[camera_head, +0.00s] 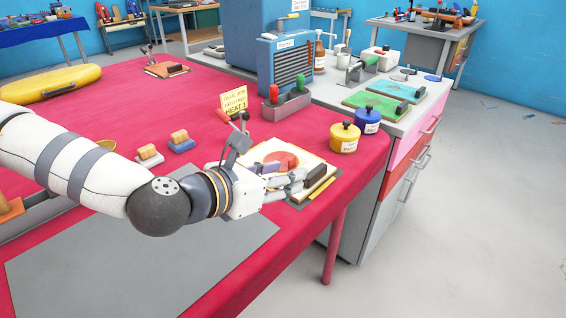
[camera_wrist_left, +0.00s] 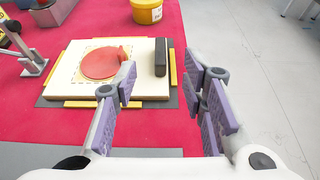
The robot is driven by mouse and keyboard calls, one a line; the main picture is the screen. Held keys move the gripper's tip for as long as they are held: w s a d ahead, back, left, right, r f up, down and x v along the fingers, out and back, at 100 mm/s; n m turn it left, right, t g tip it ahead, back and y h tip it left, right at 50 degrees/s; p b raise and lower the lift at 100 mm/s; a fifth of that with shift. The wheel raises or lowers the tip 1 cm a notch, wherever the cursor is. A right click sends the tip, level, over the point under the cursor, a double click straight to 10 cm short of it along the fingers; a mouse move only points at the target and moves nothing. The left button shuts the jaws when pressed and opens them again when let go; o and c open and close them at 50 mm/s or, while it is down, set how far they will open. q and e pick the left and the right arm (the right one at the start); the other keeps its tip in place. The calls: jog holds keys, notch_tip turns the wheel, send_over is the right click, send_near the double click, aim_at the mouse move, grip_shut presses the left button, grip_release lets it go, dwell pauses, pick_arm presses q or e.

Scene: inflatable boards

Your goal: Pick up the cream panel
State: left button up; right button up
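The cream panel (camera_head: 318,170) lies flat near the right edge of the red table, with a red round patch (camera_head: 282,160) and a black bar handle on it. In the left wrist view the panel (camera_wrist_left: 71,83) shows ahead of the fingers, its black handle (camera_wrist_left: 161,57) at its right side, appearing between the two fingertips. My left gripper (camera_head: 292,176) is open and empty, low over the near side of the panel; its fingers (camera_wrist_left: 160,72) hide part of it. Whether they touch it I cannot tell. My right gripper is not in view.
A grey mat (camera_wrist_left: 108,102) with yellow strips lies under the panel. A toggle clamp (camera_wrist_left: 33,62) stands at its left. Yellow (camera_head: 344,138) and blue (camera_head: 367,121) pots stand behind. A large grey sheet (camera_head: 120,262) covers the front table; open floor lies right.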

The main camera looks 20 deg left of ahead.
aim_at(314, 172)
pick_arm(q)
jog(key=x, duration=0.5)
jog(key=f+b+x, duration=0.1)
jog(key=x, duration=0.5)
jog(key=shift+s+f, duration=0.1)
jog(key=shift+s, duration=0.1)
jog(key=shift+s, duration=0.1)
jog(key=shift+c, duration=0.5)
grip_shut()
